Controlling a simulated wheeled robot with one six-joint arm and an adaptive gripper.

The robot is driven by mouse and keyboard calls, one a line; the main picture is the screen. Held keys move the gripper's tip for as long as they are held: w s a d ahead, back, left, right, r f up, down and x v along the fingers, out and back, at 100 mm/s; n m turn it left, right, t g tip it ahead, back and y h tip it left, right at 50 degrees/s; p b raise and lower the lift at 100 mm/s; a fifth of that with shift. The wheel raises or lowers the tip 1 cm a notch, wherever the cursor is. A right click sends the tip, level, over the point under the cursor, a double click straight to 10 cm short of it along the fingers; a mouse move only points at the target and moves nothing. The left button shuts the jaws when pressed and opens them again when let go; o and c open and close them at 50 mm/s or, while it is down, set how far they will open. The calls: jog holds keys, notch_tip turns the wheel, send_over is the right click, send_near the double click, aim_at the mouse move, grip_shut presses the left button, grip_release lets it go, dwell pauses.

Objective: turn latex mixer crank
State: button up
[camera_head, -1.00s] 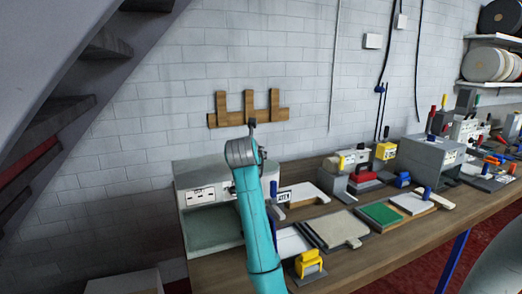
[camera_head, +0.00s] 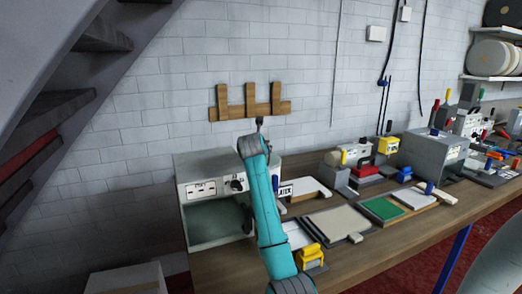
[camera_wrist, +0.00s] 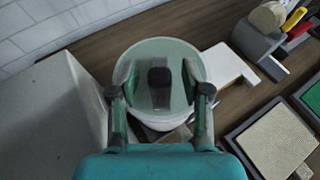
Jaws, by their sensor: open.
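In the wrist view a round whitish tub (camera_wrist: 156,115) with a pale grey-green top stands on the bench. A dark upright knob (camera_wrist: 160,78), seemingly the crank handle, rises near its middle. My gripper (camera_wrist: 159,70) is open, with one finger on each side of the knob. Gaps show between the knob and both fingers; their height relative to it is unclear. In the head view my arm hides most of the tub, and a LATEX label (camera_head: 286,191) shows just right of the arm.
A grey cabinet (camera_head: 207,190) stands close at the left. A white board (camera_wrist: 229,66) and a tray with a beige panel (camera_wrist: 275,143) lie right of the tub. A yellow clamp (camera_head: 311,257) sits at the front edge. More tools crowd the bench at right.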

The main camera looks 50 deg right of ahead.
grip_shut()
jog(key=shift+w, duration=0.1)
jog(key=shift+w+a+m+g+h, duration=0.2)
jog(key=shift+w+m+g+h, duration=0.15)
jog(key=shift+m+g, duration=0.45)
jog(key=shift+w+a+m+g+h, duration=0.15)
jog(key=shift+w+m+g+h, duration=0.2)
jog(key=shift+m+g, duration=0.4)
jog(key=m+g, duration=0.1)
jog(key=w+m+g, duration=0.1)
jog(key=m+g, duration=0.1)
jog(key=g, duration=0.1)
jog(key=shift+w, duration=0.25)
jog(key=shift+w+m+g, duration=0.3)
jog(key=shift+m+g, duration=0.45)
jog(key=shift+w+d+m+g+y, duration=0.15)
jog(key=shift+w+m+g+y, duration=0.2)
jog(key=shift+m+g, duration=0.6)
